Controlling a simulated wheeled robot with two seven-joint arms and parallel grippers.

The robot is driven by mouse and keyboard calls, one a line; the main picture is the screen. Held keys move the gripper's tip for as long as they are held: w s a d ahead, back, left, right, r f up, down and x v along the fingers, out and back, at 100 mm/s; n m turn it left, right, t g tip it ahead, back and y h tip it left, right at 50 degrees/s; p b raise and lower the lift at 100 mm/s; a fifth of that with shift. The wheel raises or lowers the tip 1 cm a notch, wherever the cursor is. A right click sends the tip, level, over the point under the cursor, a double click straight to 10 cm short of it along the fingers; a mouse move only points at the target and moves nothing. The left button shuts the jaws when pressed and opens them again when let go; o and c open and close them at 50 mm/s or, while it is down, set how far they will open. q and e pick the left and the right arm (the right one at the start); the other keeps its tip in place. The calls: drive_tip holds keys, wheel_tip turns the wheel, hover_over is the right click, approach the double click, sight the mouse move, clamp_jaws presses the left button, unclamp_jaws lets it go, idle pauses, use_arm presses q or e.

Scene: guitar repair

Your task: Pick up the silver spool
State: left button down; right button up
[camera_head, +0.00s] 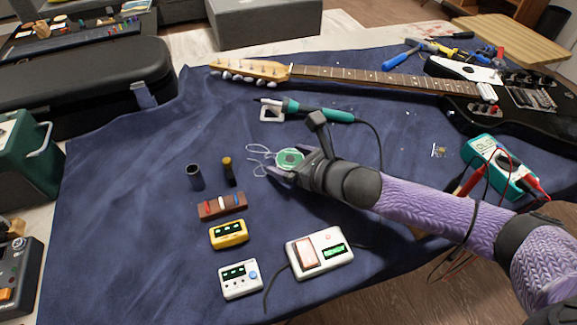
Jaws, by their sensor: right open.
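A small round spool (289,159) with a green face and dark centre lies on the blue cloth, with loose pale wire (258,150) curling out to its left. It looks green and pale rather than plainly silver. My right gripper (290,164) reaches in from the right, low over the cloth. It is open, with its fingers around the spool; I cannot tell whether they touch it. Part of the spool's right edge is hidden by the gripper. My left gripper is not in view.
A soldering iron (325,112) and its cable lie behind the spool, below the guitar (390,82). A dark cup (194,177), a small dark bottle (229,172), a yellow meter (229,234) and a white device (320,254) stand nearby. The cloth's left part is clear.

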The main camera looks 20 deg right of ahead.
drive_tip(key=shift+r, duration=0.1)
drive_tip(key=c, duration=1.2)
